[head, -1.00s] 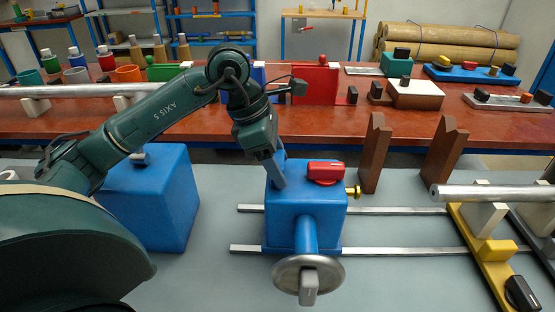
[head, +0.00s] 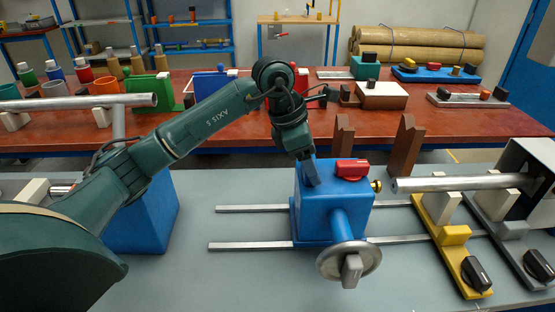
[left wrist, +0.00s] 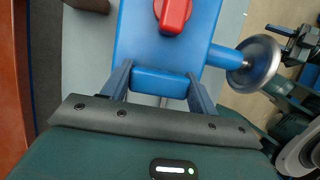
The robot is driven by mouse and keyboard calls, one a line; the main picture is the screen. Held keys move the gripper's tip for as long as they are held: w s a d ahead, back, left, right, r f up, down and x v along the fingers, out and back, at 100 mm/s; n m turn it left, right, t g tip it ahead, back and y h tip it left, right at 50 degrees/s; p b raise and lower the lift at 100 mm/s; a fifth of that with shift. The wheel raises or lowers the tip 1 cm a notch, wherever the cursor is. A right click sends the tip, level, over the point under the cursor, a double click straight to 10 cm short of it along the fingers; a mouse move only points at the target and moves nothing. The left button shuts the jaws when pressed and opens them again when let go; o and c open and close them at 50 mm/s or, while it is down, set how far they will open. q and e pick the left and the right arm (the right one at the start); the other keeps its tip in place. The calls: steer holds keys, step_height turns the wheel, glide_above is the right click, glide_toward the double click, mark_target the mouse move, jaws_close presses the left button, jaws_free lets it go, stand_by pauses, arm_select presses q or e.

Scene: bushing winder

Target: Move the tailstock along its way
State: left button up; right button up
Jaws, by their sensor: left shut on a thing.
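The tailstock (head: 325,215) is a blue block on two parallel metal rails, with a red clamp knob (head: 352,168) on top, a grey handwheel (head: 348,262) in front and a brass tip (head: 376,186) on its right. The tip is just short of the left end of the metal tube (head: 455,183). My left gripper (head: 312,176) reaches down at the block's upper left side. In the left wrist view its fingers (left wrist: 158,92) flank a blue upright part of the tailstock (left wrist: 160,80). My right gripper is not in the head view; dark arm parts at the wrist view's right edge are unclear.
The rails (head: 250,246) are bare left of the block. Two brown posts (head: 405,147) stand behind it. A yellow support (head: 453,236) and a grey support (head: 512,235) stand to the right. A blue box (head: 145,220) stands left, partly behind my arm.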

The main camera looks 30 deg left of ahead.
arm_select(q)
steer(key=shift+w+d+r, duration=0.1)
steer(key=shift+w+d, duration=0.6)
steer(key=shift+d, duration=0.35)
steer(key=o, duration=1.4)
steer(key=shift+s, duration=0.1)
steer(key=v, duration=1.3)
steer(key=shift+r, duration=0.1)
